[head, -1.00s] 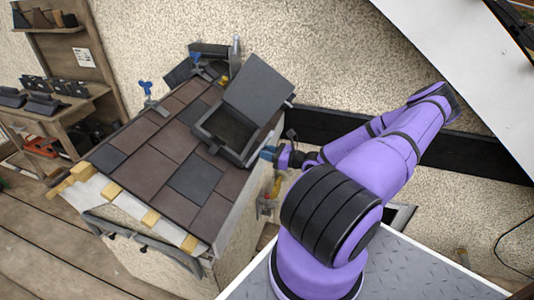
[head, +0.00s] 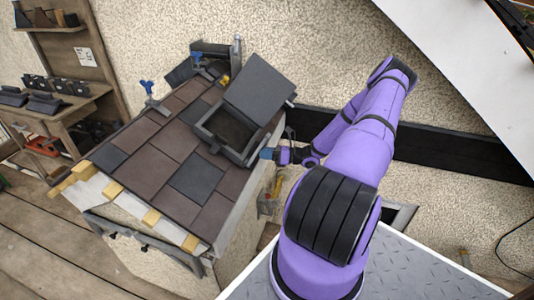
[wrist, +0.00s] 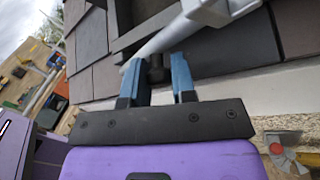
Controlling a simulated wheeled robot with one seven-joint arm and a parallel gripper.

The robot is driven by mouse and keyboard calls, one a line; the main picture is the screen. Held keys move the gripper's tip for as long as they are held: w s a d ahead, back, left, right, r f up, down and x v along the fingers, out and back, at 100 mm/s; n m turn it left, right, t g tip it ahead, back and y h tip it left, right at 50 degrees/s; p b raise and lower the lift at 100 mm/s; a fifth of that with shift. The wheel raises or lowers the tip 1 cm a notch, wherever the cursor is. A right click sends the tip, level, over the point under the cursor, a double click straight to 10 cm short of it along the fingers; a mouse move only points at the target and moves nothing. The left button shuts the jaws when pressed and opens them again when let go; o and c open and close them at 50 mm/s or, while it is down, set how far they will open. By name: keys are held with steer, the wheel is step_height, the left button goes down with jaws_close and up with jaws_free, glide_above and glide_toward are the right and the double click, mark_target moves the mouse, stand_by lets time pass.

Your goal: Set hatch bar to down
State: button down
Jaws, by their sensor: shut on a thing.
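The roof hatch (head: 228,133) has a dark frame, and its lid (head: 259,88) stands raised and tilted. My gripper (head: 267,153) is at the hatch's lower right side in the head view. In the wrist view, a light grey hatch bar (wrist: 165,40) runs diagonally across the tips of my gripper (wrist: 156,63). The two blue fingers stand apart with a dark knob (wrist: 156,72) between them, at the bar. My gripper is shut on the bar at this knob. The fingers hide part of it, and the bar is too small to make out in the head view.
Brown and grey tiles (head: 160,150) cover the small sloped roof. Blue-handled clamps (head: 149,92) stand along its far edge. A shelf unit (head: 50,100) with tiles stands at the left. A yellow-handled tool (head: 276,187) hangs by the roof's right side.

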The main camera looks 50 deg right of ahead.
steer(key=shift+w+f+y, duration=0.3)
steer(key=shift+w+y, duration=0.2)
steer(key=shift+y, duration=0.1)
steer(key=c, duration=0.9)
jaws_free()
steer(key=shift+a, duration=0.1)
steer(key=shift+c, duration=0.2)
steer(key=shift+f, duration=0.1)
steer(key=r+v, duration=0.1)
steer(key=v, duration=0.9)
steer(key=shift+s+d+f, duration=0.3)
steer(key=shift+d+f, duration=0.05)
